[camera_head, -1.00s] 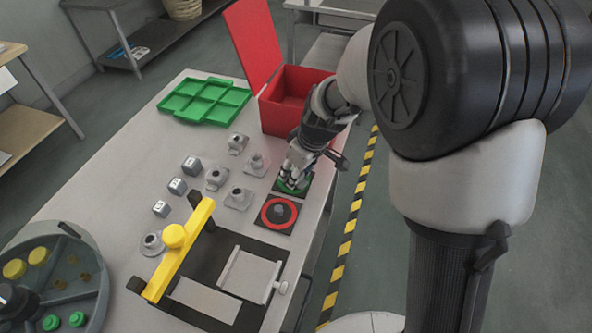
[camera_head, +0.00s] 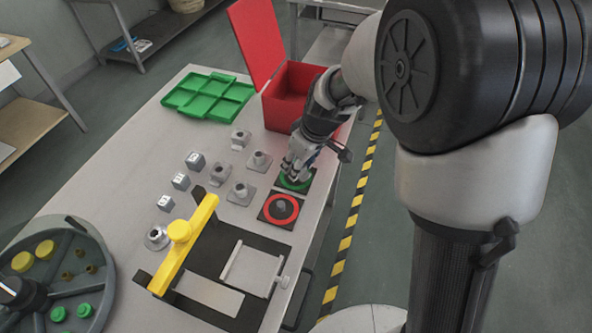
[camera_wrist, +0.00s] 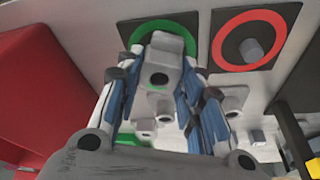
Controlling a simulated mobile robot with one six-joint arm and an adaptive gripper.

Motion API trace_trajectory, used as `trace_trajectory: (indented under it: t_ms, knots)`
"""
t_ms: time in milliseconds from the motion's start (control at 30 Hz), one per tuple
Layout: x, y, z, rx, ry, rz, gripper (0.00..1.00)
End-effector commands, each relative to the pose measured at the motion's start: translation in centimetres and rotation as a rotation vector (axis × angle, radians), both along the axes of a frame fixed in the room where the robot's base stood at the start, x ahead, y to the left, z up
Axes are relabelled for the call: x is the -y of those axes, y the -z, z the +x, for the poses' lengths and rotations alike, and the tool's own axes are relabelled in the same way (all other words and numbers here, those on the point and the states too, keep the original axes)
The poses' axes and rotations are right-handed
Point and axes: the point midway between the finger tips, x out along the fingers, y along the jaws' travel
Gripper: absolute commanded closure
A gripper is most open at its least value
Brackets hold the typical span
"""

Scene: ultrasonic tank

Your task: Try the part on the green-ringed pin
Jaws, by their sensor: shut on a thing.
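My gripper (camera_head: 294,174) is over the green-ringed pad at the table's right edge. In the wrist view its fingers (camera_wrist: 160,90) are closed on a grey part (camera_wrist: 162,60) with a dark round hole. The green ring (camera_head: 297,184) shows around and below the fingertips, and it also shows behind the part in the wrist view (camera_wrist: 190,44). The green-ringed pin itself is hidden by the part and fingers. I cannot tell whether the part is on the pin or just above it.
A red-ringed pad (camera_head: 281,209) with a bare grey pin lies beside the green one. Several grey parts (camera_head: 241,193) and white blocks (camera_head: 181,181) stand to the left. The open red box (camera_head: 290,108), green tray (camera_head: 207,98) and yellow-handled fixture (camera_head: 180,231) are nearby.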

Motion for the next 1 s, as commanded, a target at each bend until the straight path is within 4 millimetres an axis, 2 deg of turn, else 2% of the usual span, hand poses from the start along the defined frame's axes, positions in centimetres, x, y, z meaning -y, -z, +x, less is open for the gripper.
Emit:
trace_trajectory:
  t_ms: [567, 1000]
  knots:
    - [0.0, -2.5, 0.1, 0.003, 0.000, 0.000, 0.93]
    - [0.0, -2.8, 0.1, 0.003, 0.001, 0.000, 0.93]
